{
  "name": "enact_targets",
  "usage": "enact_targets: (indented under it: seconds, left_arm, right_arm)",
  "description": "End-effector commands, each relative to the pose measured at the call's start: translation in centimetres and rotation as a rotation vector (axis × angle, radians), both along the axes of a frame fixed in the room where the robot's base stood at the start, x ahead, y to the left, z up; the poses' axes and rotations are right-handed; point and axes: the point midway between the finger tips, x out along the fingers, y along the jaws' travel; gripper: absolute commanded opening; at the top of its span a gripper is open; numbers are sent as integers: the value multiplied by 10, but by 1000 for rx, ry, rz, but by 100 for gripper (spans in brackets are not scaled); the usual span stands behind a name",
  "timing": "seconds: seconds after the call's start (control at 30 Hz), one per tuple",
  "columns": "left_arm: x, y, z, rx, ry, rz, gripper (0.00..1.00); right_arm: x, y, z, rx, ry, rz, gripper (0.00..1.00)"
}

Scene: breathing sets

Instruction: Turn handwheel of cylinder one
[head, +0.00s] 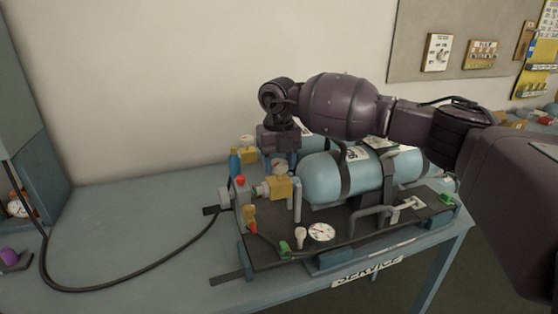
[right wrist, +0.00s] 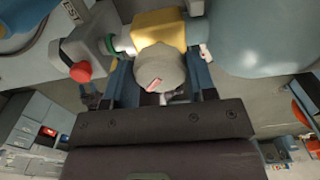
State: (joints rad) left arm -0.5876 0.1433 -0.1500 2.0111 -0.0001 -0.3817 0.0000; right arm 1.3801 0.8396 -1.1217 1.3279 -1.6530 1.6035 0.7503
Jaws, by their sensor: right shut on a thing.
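The near light blue cylinder (head: 345,176) lies on the dark board of the breathing set, with a brass valve block (head: 279,188) at its left end. A second cylinder (head: 312,146) lies behind it, mostly hidden by my right arm. I cannot tell which is cylinder one. My left gripper is out of view.
A red knob (head: 240,181) on a grey fitting stands left of the valves. A white gauge (head: 321,232) sits at the board's front. A black hose (head: 130,282) loops over the bench. The bench's left part (head: 120,225) is otherwise clear.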

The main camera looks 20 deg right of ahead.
Motion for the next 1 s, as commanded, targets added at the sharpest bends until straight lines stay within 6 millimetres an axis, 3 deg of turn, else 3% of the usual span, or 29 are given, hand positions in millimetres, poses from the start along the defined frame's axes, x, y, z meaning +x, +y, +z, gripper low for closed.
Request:
enact_targets:
  seconds: [0.4,1.0]
  left_arm:
    - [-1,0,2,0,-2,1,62]
    - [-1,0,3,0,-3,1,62]
  right_arm:
    - [0,0,1,1,-3,246,28]
    - [1,0,2,1,-4,305,28]
